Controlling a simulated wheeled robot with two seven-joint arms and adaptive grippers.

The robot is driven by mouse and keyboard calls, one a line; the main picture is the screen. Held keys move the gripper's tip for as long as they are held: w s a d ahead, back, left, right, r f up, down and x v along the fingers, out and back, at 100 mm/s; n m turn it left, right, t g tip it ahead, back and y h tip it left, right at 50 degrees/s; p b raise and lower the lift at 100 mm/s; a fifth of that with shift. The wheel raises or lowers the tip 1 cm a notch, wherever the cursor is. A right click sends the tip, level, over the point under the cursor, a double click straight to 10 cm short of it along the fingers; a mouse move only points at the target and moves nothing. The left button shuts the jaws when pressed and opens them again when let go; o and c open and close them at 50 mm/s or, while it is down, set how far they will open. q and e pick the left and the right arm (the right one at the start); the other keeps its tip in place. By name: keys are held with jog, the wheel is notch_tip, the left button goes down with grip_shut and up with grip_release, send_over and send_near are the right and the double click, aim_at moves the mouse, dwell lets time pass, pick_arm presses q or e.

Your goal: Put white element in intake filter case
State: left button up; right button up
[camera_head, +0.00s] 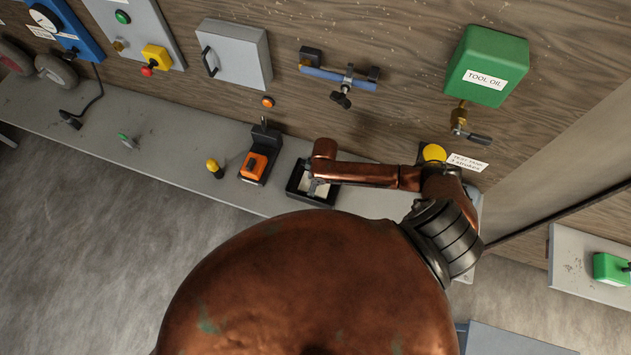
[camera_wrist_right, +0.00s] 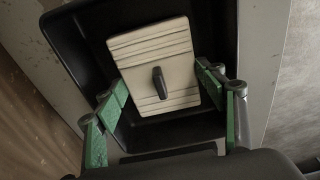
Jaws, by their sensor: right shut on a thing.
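The white element (camera_wrist_right: 150,50) is a pale ribbed block with a dark tab (camera_wrist_right: 159,83) in its middle. In the right wrist view it lies over the inside of the black intake filter case (camera_wrist_right: 75,45), slightly turned against the case walls. In the head view the case (camera_head: 296,191) sits on the grey shelf, with the element (camera_head: 318,190) partly hidden by my right arm. I cannot tell whether the element touches the case floor. My left gripper is not in view.
An orange and black device (camera_head: 255,165) and a yellow-topped knob (camera_head: 214,168) stand left of the case on the shelf (camera_head: 165,160). A green tool oil box (camera_head: 487,65) and a clamp (camera_head: 340,85) are on the wall behind.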

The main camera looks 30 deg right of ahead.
jog(key=o, duration=0.9)
jog(key=shift+f, duration=0.1)
jog(key=r, duration=0.8)
jog(key=s+d+r+b, duration=0.1)
jog(key=r, duration=0.3)
jog(key=shift+r, duration=0.1)
